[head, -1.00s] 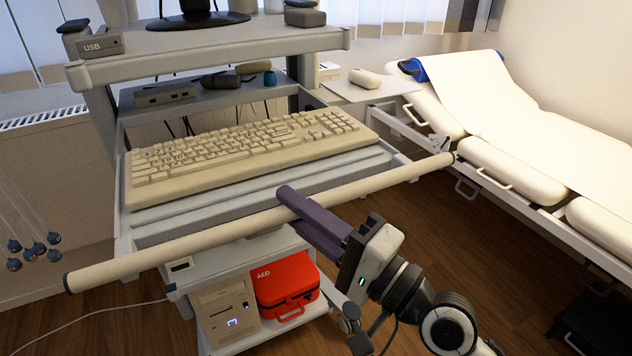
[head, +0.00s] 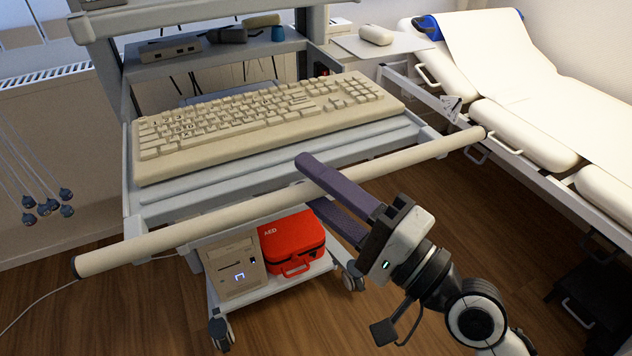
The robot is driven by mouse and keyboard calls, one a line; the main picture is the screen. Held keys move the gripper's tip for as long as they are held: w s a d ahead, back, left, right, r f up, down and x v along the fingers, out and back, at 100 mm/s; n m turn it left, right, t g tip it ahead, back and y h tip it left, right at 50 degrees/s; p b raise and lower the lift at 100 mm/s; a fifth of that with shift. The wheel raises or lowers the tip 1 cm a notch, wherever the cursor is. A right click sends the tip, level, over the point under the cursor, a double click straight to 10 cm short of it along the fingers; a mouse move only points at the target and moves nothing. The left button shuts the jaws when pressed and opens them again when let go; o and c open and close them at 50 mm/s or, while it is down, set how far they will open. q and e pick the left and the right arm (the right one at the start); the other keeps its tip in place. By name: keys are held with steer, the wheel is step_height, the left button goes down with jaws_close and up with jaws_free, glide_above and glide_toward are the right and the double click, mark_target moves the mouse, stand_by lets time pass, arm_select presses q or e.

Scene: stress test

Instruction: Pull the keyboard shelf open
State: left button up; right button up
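The keyboard shelf (head: 185,198) is a pale grey tray under the cart's upper shelves, with a beige keyboard (head: 265,120) lying on it. A long cream handle bar (head: 200,232) runs along its front edge. My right gripper (head: 322,185) comes from the lower right, with one purple finger over the bar and the other under it. It looks shut on the bar, right of its middle; the upper finger hides part of the bar. The shelf stands out in front of the cart's middle shelf (head: 215,70). My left gripper is not in view.
Below the shelf, a red AED case (head: 293,243) and a beige box (head: 237,268) stand on the cart's lower shelf. A white examination couch (head: 530,110) is at the right. Hanging bulbs (head: 45,205) are at the left. Wooden floor (head: 300,318) in front is clear.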

steer(key=shift+s, duration=0.1)
steer(key=b+v, duration=0.3)
steer(key=v, duration=0.7)
steer(key=shift+d, duration=0.15)
stand_by(0.3)
steer(key=shift+f, duration=0.1)
steer(key=w+d+f+n+g+h+p, duration=0.1)
steer(key=d+f+n+h+p, duration=0.2)
steer(key=f, duration=0.7)
steer(key=d+f+n+g+h+p, duration=0.15)
steer(key=f+h, duration=0.25)
steer(key=f, duration=0.6)
steer(key=s+d+f+n+g+h+p, duration=0.1)
steer(key=s+f+n+g+h, duration=0.2)
steer(key=f, duration=1.1)
steer(key=s+n+h, duration=0.1)
steer(key=s+n, duration=0.2)
steer(key=s, duration=0.2)
steer(key=shift+f, duration=0.4)
